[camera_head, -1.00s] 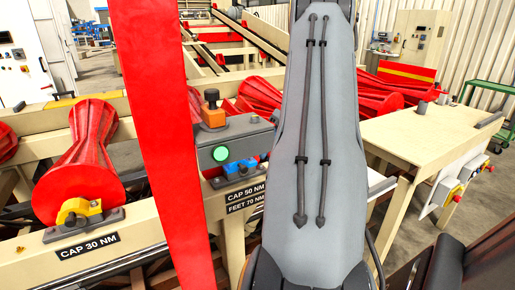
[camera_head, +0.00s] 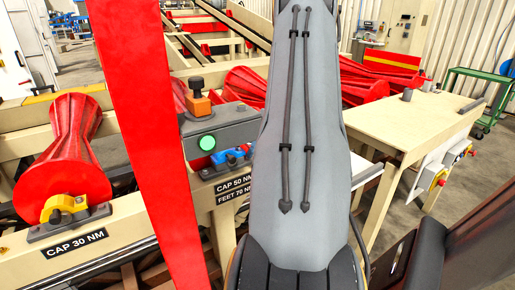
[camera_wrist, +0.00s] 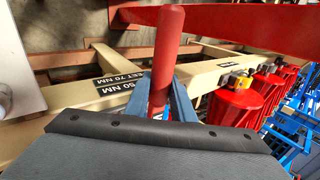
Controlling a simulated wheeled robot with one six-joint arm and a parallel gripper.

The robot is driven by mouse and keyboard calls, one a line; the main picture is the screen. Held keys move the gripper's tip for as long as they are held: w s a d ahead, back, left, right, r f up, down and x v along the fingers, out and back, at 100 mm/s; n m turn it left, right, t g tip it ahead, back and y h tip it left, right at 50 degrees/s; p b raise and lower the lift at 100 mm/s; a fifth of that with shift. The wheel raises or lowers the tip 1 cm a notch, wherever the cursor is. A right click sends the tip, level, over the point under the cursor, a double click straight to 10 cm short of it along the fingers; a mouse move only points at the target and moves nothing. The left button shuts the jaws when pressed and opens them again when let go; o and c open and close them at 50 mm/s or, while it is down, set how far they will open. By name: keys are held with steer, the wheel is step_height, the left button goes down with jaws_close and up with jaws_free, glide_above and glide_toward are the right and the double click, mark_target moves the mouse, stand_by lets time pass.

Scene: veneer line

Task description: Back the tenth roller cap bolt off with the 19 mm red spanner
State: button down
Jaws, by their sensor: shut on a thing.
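A red spanner (camera_wrist: 168,50) shows in the wrist view by its rounded red handle, which rises from between the blue-grey fingers of my gripper (camera_wrist: 165,92). The gripper is shut on it. The spanner's jaw end is hidden. In the head view my grey arm link hides the gripper and the spanner. A red roller (camera_head: 70,150) there ends in a bearing with a yellow cap (camera_head: 66,206), over a "CAP 30 NM" label (camera_head: 74,243). Further right, a blue cap (camera_head: 232,156) sits above a "CAP 50 NM / FEET 70 NM" label (camera_head: 233,187). I cannot tell which bolt is the tenth.
A tall red upright (camera_head: 140,120) crosses the head view close in front. A grey box with a green lamp (camera_head: 207,143) stands behind the blue cap. A cream table (camera_head: 410,120) is at right, with a green trolley (camera_head: 480,85) beyond. Several red rollers (camera_wrist: 235,110) line the frame.

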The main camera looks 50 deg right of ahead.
steer(key=w+a+m+t+h+b, duration=0.3)
steer(key=w+a+m, duration=0.4)
steer(key=a+m, duration=0.1)
steer(key=shift+w+a+f+t, duration=0.25)
steer(key=shift+a+f+t, duration=0.05)
steer(key=shift+f+t, duration=0.15)
stand_by(0.4)
steer(key=shift+f+b, duration=0.8)
steer(key=shift+f, duration=0.05)
stand_by(0.5)
steer(key=s+d+n+g+y+p, duration=0.2)
steer(key=s+d+n+g+y, duration=0.1)
steer(key=s+d+n, duration=0.4)
steer(key=shift+s+d+n+g, duration=0.4)
steer(key=shift+d+n+g, duration=0.25)
steer(key=shift+d, duration=0.35)
stand_by(1.7)
